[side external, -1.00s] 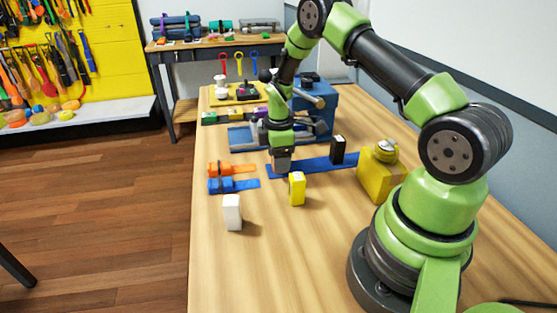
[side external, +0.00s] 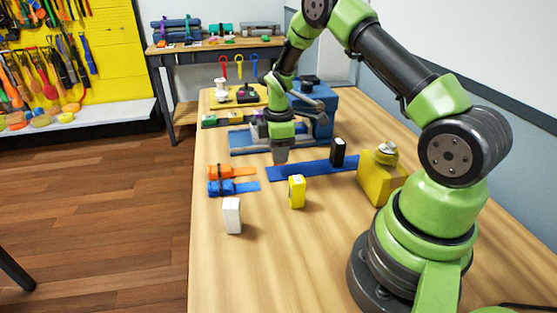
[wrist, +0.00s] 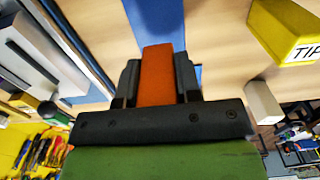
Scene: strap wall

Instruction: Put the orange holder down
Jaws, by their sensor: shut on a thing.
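My gripper (side external: 281,156) is low over the table at the near left end of a long blue strap (side external: 312,169). In the wrist view my gripper (wrist: 157,82) is shut on the orange holder (wrist: 157,68), which sits between both fingers and sticks out past them. In the side view the holder is mostly hidden by the gripper, and I cannot tell whether it touches the table. The blue strap also shows just beyond the holder in the wrist view (wrist: 155,20).
A black block (side external: 338,152) stands by the strap, with a yellow block (side external: 297,191) and a white block (side external: 232,215) nearer. Rolled orange (side external: 222,171) and blue (side external: 222,187) straps lie to the left. A yellow box (side external: 380,180) stands right. The front tabletop is clear.

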